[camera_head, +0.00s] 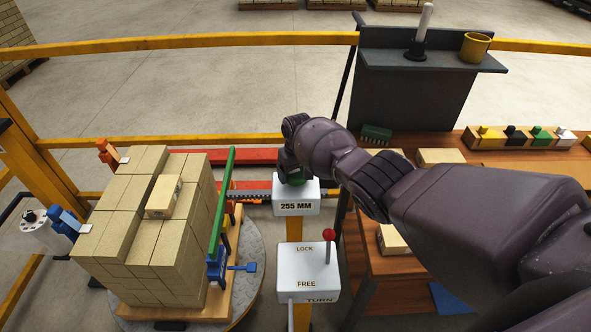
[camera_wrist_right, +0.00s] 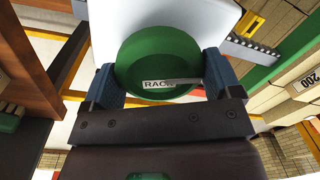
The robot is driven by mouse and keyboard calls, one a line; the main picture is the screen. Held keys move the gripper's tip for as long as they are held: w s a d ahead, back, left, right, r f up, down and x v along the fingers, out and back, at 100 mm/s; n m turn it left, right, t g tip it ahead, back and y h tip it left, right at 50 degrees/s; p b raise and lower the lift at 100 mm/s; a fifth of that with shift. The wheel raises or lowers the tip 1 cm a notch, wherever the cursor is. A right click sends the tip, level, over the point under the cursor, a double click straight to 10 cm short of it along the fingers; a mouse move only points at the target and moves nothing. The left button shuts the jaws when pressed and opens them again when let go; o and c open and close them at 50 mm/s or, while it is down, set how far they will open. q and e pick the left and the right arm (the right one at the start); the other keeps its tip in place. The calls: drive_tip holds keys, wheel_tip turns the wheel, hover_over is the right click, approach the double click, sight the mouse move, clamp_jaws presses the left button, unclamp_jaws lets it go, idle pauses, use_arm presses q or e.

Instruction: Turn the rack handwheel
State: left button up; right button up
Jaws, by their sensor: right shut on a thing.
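The rack handwheel is a green round knob (camera_wrist_right: 158,58) labelled RACK, seen large in the right wrist view. My right gripper (camera_wrist_right: 160,82) has a blue finger on either side of it and is shut on it. In the head view the handwheel (camera_head: 293,178) is mostly hidden behind my right gripper (camera_head: 290,165), at the white box (camera_head: 297,200) marked 255 MM. A toothed rack (camera_head: 250,194) runs left from this box to a green bar (camera_head: 222,200) beside the brick stack. My left gripper is not in view.
A brick stack (camera_head: 125,240) stands on a pallet over a round plate at left. A white box (camera_head: 308,272) with a red-knobbed lever (camera_head: 329,236) reads LOCK, FREE and TURN. A wooden bench (camera_head: 500,158) with coloured blocks is at right. Yellow rails (camera_head: 200,41) run behind.

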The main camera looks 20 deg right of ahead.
drive_tip(key=m+p, duration=0.1)
drive_tip(key=m, duration=0.2)
drive_tip(key=shift+s+m, duration=0.1)
drive_tip(key=shift+m, duration=0.3)
drive_tip(key=m+p, duration=0.1)
drive_tip(key=m, duration=0.2)
drive_tip(key=shift+m, duration=0.3)
drive_tip(key=m+p, duration=0.1)
drive_tip(key=m, duration=1)
drive_tip(key=shift+m, duration=0.4)
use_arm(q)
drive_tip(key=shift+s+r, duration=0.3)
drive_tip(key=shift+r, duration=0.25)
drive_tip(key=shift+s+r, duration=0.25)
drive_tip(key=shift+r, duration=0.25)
use_arm(e)
drive_tip(key=m, duration=0.6)
drive_tip(key=shift+m+h, duration=0.3)
drive_tip(key=shift+m, duration=0.1)
drive_tip(key=o, duration=0.8)
drive_tip(key=shift+c, duration=0.2)
